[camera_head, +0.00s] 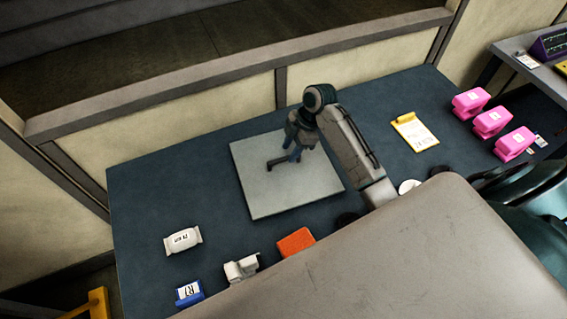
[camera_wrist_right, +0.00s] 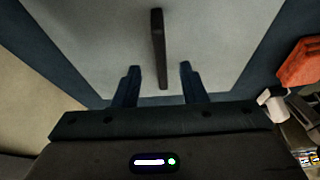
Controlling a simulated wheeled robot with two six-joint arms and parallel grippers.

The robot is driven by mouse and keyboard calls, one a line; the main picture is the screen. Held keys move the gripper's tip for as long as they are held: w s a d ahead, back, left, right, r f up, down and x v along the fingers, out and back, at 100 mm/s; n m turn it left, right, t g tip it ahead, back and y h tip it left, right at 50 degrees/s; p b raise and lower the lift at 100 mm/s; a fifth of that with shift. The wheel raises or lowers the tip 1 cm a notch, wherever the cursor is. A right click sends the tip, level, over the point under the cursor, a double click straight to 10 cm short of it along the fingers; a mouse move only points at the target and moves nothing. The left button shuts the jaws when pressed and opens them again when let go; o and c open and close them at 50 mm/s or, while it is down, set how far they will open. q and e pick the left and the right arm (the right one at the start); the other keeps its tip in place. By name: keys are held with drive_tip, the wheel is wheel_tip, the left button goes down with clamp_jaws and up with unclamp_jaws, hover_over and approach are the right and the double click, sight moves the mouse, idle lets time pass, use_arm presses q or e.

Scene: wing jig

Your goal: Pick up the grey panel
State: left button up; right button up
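The grey panel (camera_head: 262,197) lies flat on the dark blue table, with a dark bar-shaped handle (camera_head: 279,163) on its upper face. In the right wrist view the panel (camera_wrist_right: 215,50) fills the middle and the handle (camera_wrist_right: 158,45) runs lengthwise between the fingers. My right gripper (camera_head: 296,154) is over the panel, at the handle. In the right wrist view its two blue fingers (camera_wrist_right: 158,85) are apart, one on each side of the handle's near end, with gaps on both sides. My left gripper is not in view.
On the table (camera_head: 140,205) stand a white packet (camera_head: 183,240), a blue box (camera_head: 189,292), a white object (camera_head: 241,268) and an orange block (camera_head: 296,242). A yellow clipboard (camera_head: 414,132) and pink clamp-like objects (camera_head: 491,122) are at the right. A low wall borders the back.

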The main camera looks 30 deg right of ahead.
sight(285, 157)
drive_tip(key=shift+a+f+p, duration=0.6)
drive_tip(key=shift+f+p, duration=0.15)
drive_tip(key=shift+p, duration=0.15)
drive_tip(key=shift+p+x, duration=0.4)
drive_tip(key=shift+x, duration=0.8)
drive_tip(key=shift+a+f, duration=0.1)
drive_tip(key=shift+f, duration=0.25)
drive_tip(key=c, duration=0.8)
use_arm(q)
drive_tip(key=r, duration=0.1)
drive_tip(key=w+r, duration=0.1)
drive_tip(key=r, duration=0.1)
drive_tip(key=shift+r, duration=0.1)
use_arm(e)
clamp_jaws()
